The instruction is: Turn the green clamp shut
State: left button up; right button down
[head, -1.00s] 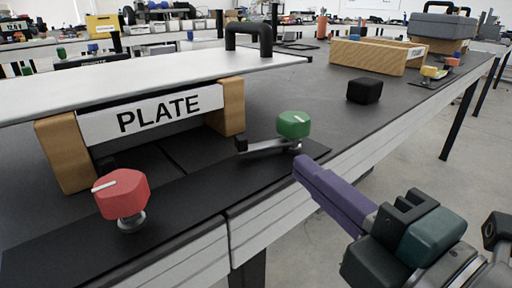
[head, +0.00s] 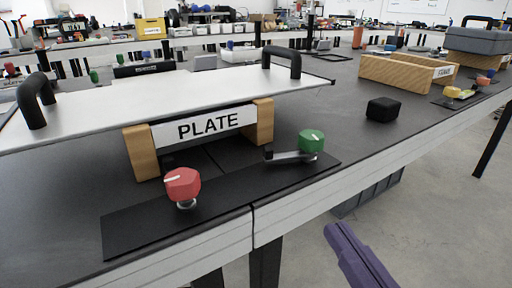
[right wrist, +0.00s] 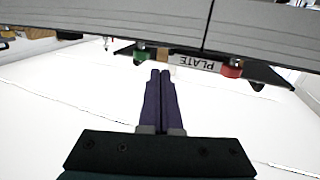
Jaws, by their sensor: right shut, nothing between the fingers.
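The green clamp (head: 311,142) is a green knob with a metal arm (head: 289,156) that points left, on a black strip on the table. It also shows in the right wrist view (right wrist: 140,56), upside down. The red clamp (head: 183,185) stands to its left on the same strip. My right gripper (head: 336,232) has purple fingers, shut and empty. It is beyond the table's front edge, in front of and below the green clamp and apart from it. The right wrist view shows its fingertips (right wrist: 160,73) together. My left gripper is not in view.
The metal plate (head: 200,90) with black handles rests on wooden blocks (head: 141,152) behind the clamps. A black cube (head: 382,109) and a wooden tray (head: 392,72) are to the right. A grey crate (head: 368,192) is below the table. The table front is clear.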

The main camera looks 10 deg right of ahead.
aim_at(275, 157)
jog(key=w+b, duration=0.1)
jog(key=w, duration=0.8)
jog(key=w+b, duration=0.1)
jog(key=w, duration=0.3)
jog(key=shift+w+a+b, duration=0.2)
jog(key=shift+a+b, duration=0.1)
jog(key=shift+a, duration=0.05)
jog(key=shift+w+a, duration=0.15)
jog(key=shift+w+a+r+p, duration=0.1)
jog(key=shift+w+a+p, duration=0.1)
jog(key=shift+p, duration=0.35)
jog(key=shift+w+a+p, duration=0.2)
jog(key=shift+w+p, duration=0.1)
jog(key=shift+w+a+p, duration=0.3)
jog(key=shift+w, duration=1)
